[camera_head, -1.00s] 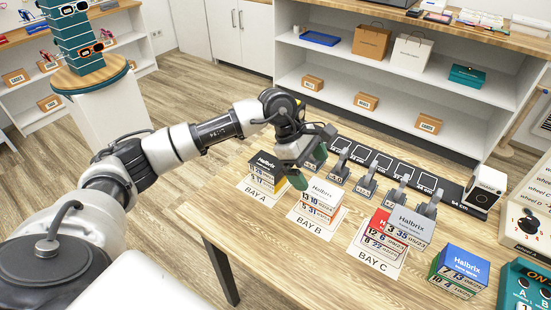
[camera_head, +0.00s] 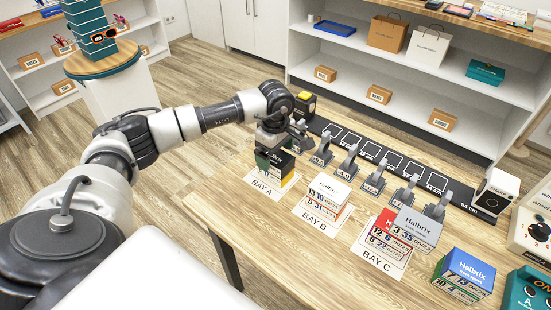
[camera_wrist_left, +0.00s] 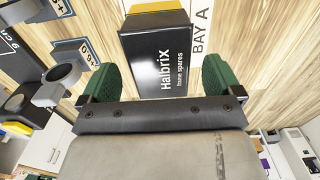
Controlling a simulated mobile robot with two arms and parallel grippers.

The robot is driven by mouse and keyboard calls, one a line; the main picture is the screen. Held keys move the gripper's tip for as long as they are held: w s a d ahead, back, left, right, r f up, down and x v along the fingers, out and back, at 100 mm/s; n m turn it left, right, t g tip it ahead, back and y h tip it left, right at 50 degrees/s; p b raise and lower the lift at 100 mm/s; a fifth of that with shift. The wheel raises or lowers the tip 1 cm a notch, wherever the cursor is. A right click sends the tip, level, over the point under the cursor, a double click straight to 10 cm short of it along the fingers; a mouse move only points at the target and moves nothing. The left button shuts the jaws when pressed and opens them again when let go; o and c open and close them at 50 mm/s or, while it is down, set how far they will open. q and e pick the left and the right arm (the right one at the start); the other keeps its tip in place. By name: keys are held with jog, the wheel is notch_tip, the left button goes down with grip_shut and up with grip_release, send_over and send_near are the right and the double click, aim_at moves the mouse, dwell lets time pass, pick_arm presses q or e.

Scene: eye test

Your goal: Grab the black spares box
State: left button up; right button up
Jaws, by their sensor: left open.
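The black spares box (camera_head: 284,162), lettered "Halbrix", sits on the stack at Bay A, largely hidden by my left arm in the head view. In the left wrist view the black box (camera_wrist_left: 158,72) lies between the two green finger pads, lettering facing the camera, with gaps on both sides. My left gripper (camera_head: 272,150) is over the Bay A stack; it also shows in the left wrist view (camera_wrist_left: 159,78), open. A yellow part (camera_wrist_left: 157,5) shows at the far end of the black box. My right gripper is not in view.
A white-topped stack (camera_head: 329,192) stands at Bay B, a red and grey one (camera_head: 415,228) at Bay C. A blue box (camera_head: 468,267) is at the front right. Several grey holders (camera_head: 373,182) line a black strip behind. A black and yellow object (camera_head: 304,106) stands at the back.

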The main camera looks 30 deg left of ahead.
pick_arm(q)
jog(key=shift+f, duration=1.2)
jog(key=c, duration=1)
jog(key=shift+r, duration=0.15)
jog(key=shift+c, duration=0.2)
